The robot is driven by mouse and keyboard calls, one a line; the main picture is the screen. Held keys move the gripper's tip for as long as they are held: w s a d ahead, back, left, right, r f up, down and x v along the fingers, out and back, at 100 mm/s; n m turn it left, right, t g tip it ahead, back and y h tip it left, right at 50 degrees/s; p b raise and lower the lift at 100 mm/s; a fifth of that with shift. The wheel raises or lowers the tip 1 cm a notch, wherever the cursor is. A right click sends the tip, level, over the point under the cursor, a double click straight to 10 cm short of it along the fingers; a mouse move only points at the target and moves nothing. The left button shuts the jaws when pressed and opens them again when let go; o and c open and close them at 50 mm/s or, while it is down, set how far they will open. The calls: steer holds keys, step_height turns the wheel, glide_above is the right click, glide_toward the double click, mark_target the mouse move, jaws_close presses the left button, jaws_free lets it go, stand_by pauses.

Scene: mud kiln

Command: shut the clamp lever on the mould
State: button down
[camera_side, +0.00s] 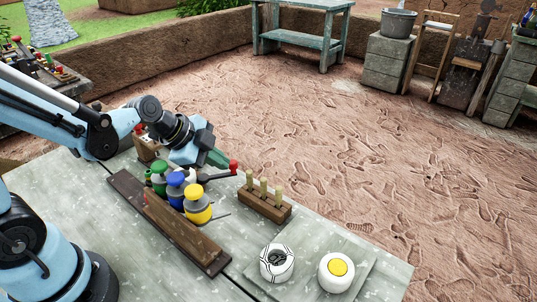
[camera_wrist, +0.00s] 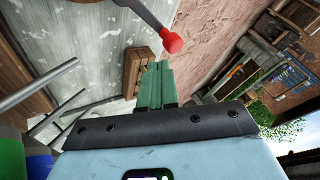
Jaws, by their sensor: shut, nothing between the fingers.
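The clamp lever (camera_side: 217,176) is a dark arm with a red knob (camera_side: 233,166) at its right end, just beyond my gripper's tips in the side view. In the wrist view the grey lever (camera_wrist: 146,14) slopes down to its red knob (camera_wrist: 172,42), a little above my fingertips in the picture with a small gap between. My gripper (camera_side: 222,160) has green fingers pressed together and empty, also seen in the wrist view (camera_wrist: 159,65). The lever's pivot and the mould are hidden or cannot be made out clearly; a wooden block (camera_side: 147,148) stands partly behind my gripper.
Green, blue and yellow jars (camera_side: 198,206) stand close in front of my gripper. A wooden rack (camera_side: 264,204) with pegs is to the right.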

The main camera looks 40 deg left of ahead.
steer(key=d+v, duration=0.1)
steer(key=v, duration=0.6)
steer(key=shift+s+a+r, duration=0.15)
steer(key=shift+s+r, duration=0.15)
steer(key=shift+s, duration=0.1)
stand_by(0.3)
steer(key=n+y, duration=0.1)
steer(key=n, duration=0.3)
steer(key=s+n+y, duration=0.1)
steer(key=n, duration=0.4)
steer(key=s+n, duration=0.1)
steer(key=n, duration=0.3)
steer(key=shift+s+a+r+y, duration=0.15)
steer(key=shift+s+a+y, duration=0.05)
steer(key=shift+y, duration=0.2)
stand_by(0.3)
